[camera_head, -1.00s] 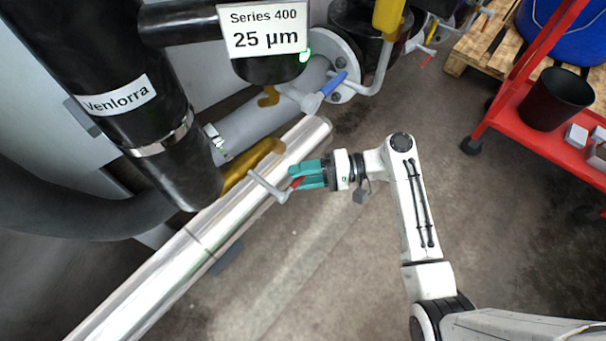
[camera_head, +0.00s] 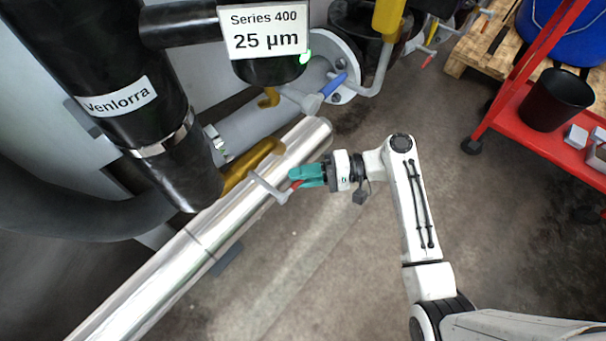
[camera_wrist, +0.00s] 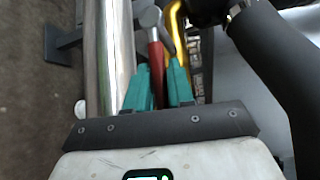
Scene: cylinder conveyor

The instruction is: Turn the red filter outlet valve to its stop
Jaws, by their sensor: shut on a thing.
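The red filter outlet valve handle (camera_head: 296,184) has a red grip on a grey metal lever (camera_head: 268,187), next to a yellow-brass pipe (camera_head: 252,165) below the black filter body. My gripper (camera_head: 305,178) has teal fingers and is shut on the red grip's end. In the wrist view the red grip (camera_wrist: 157,62) runs between the two teal fingers (camera_wrist: 158,88), with the grey lever end (camera_wrist: 150,18) beyond it. The part of the grip between the fingertips is mostly hidden in the head view.
A shiny metal pipe (camera_head: 215,232) runs diagonally just left of my gripper. A blue-handled valve (camera_head: 333,84) sits above it. A red cart (camera_head: 510,135) with a black bucket (camera_head: 556,98) stands at the right. The floor below my gripper is clear.

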